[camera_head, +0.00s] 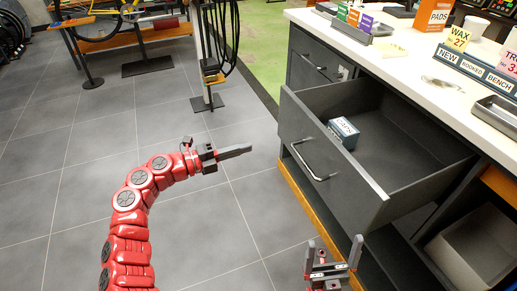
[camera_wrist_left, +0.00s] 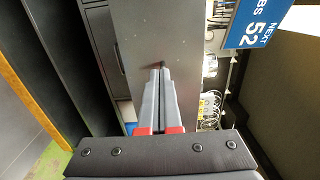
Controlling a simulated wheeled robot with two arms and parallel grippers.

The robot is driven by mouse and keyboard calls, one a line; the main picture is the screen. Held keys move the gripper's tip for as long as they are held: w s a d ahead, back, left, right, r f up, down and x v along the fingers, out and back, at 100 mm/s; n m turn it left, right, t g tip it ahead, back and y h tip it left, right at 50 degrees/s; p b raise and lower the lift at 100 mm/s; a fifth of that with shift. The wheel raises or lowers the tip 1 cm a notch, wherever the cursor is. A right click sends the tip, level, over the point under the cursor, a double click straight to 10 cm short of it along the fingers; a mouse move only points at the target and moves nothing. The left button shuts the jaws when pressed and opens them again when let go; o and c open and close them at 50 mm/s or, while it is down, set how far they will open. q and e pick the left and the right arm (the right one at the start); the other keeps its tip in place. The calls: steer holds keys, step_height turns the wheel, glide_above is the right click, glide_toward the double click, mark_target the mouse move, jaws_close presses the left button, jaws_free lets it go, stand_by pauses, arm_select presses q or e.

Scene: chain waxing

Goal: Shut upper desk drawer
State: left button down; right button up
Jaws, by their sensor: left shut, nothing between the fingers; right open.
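The desk drawer (camera_head: 316,148) is pulled far out from under the white worktop. My right gripper (camera_head: 333,242) is open and empty, low in the picture, near the lower right part of the drawer front.
The white worktop (camera_head: 408,72) carries boxes, signs and trays. A closed drawer (camera_head: 314,65) sits further back in the desk. Below is an open shelf with a light bin (camera_head: 470,245).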

mark_target(296, 135)
arm_select(q)
steer(key=p+x, duration=0.1)
steer(key=x, duration=1.1)
steer(key=shift+s+d+r, duration=0.1)
steer(key=shift+d+r, duration=0.05)
steer(key=shift+d, duration=0.65)
